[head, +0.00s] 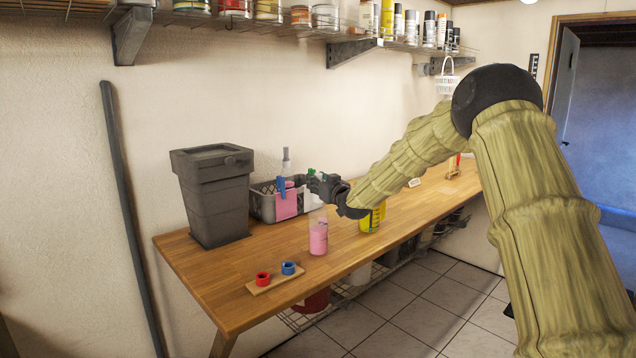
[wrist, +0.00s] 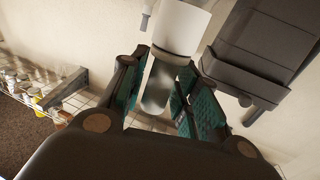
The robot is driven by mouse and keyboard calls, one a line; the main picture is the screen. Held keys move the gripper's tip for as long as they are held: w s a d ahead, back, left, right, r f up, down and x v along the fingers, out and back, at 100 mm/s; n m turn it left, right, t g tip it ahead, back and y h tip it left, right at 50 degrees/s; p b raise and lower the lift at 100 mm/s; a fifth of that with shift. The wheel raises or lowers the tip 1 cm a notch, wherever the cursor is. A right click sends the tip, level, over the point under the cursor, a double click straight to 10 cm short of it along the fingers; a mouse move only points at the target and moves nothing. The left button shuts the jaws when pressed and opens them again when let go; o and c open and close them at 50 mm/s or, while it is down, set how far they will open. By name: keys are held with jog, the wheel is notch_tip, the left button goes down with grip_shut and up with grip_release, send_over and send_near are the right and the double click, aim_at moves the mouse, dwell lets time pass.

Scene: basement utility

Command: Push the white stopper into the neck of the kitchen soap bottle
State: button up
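A pink soap bottle (head: 318,239) with a pale, clear upper part stands upright near the front edge of the wooden bench. My gripper (head: 319,177) is right above it. In the wrist view, my gripper's (wrist: 160,92) teal-padded fingers flank the narrow grey end of the white stopper (wrist: 179,27), and appear shut on it. The wide white part of the stopper (head: 312,201) points down over the bottle's top in the head view. I cannot tell whether it touches or enters the neck. No label is readable.
A grey bin (head: 215,205) and a grey basket (head: 263,203) stand behind and left. A yellow container (head: 371,219) is just right of the bottle. A wooden board (head: 276,284) with red and blue rings lies in front. A shelf of cans (head: 300,32) hangs above.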

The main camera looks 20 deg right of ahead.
jog(key=shift+o, duration=0.6)
jog(key=shift+w, duration=0.1)
jog(key=s+d, duration=0.1)
jog(key=s, duration=1.1)
jog(key=shift+d, duration=0.1)
jog(key=shift+f, duration=0.1)
